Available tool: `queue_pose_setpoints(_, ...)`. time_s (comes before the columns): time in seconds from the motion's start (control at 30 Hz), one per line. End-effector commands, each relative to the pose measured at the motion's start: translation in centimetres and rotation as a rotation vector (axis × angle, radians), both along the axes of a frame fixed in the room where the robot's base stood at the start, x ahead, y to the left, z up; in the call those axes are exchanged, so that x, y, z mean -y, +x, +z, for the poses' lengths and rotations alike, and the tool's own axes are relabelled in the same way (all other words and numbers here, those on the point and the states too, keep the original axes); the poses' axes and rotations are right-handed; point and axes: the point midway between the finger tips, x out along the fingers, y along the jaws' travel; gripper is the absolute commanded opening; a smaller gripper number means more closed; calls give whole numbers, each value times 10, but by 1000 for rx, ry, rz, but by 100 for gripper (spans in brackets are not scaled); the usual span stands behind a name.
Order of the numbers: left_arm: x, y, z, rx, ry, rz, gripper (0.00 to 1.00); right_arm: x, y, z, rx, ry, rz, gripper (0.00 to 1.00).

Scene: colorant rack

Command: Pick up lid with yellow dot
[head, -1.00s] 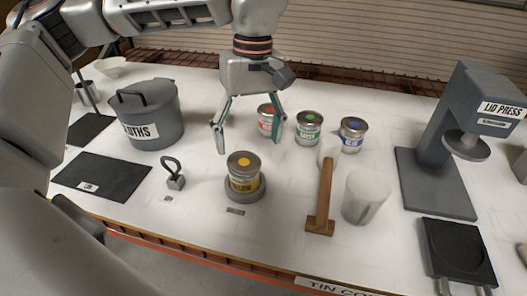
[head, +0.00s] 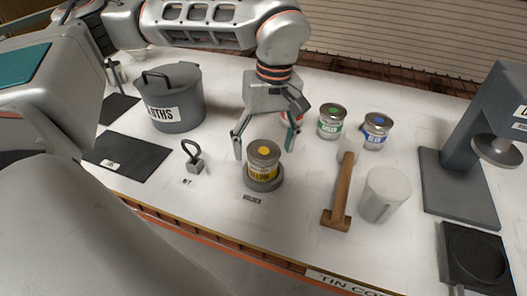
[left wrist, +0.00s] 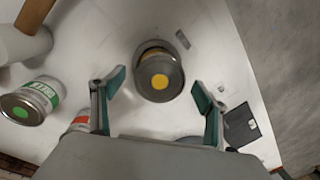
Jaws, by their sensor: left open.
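The lid with the yellow dot (head: 264,150) sits on top of the yellow tin (head: 262,171), which stands upright in a round grey holder (head: 265,184). In the left wrist view the lid (left wrist: 159,82) lies ahead of the fingers, near the picture's middle. My left gripper (head: 266,147) is open and empty, pointing down just behind the tin, with its fingers to either side of the lid. The fingers show apart in the left wrist view, not touching the lid. My right gripper is not in view.
Green (head: 332,121) and blue (head: 375,131) tins stand behind right; a red tin (head: 291,118) is partly hidden by my gripper. A mallet (head: 341,190) and pale cup (head: 384,194) are to the right. A cloths bin (head: 171,98) and a small looped block (head: 193,160) are left.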

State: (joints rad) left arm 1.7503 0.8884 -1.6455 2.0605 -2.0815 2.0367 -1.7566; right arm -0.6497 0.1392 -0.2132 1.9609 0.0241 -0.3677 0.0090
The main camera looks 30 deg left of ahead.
Motion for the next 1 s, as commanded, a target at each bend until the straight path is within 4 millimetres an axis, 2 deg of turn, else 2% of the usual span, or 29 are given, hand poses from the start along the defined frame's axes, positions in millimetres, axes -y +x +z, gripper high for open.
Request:
queue_pose_setpoints(0.1, 0, 0, 0, 0, 0, 0, 71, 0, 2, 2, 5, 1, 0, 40)
queue_pose_setpoints(0.2, 0, 0, 0, 0, 0, 0, 49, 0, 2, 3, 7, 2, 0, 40)
queue_pose_setpoints(0.23, 0, 0, 0, 0, 0, 0, 45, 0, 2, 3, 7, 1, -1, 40)
queue_pose_setpoints(0.67, 0, 1, 4, 1, 0, 0, 45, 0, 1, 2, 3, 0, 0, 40)
queue_pose_setpoints(0.83, 0, 1, 18, 4, 0, 1, 45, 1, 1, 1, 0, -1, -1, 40)
queue_pose_setpoints(1.0, 0, 2, 50, 7, -1, 1, 45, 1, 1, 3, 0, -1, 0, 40)
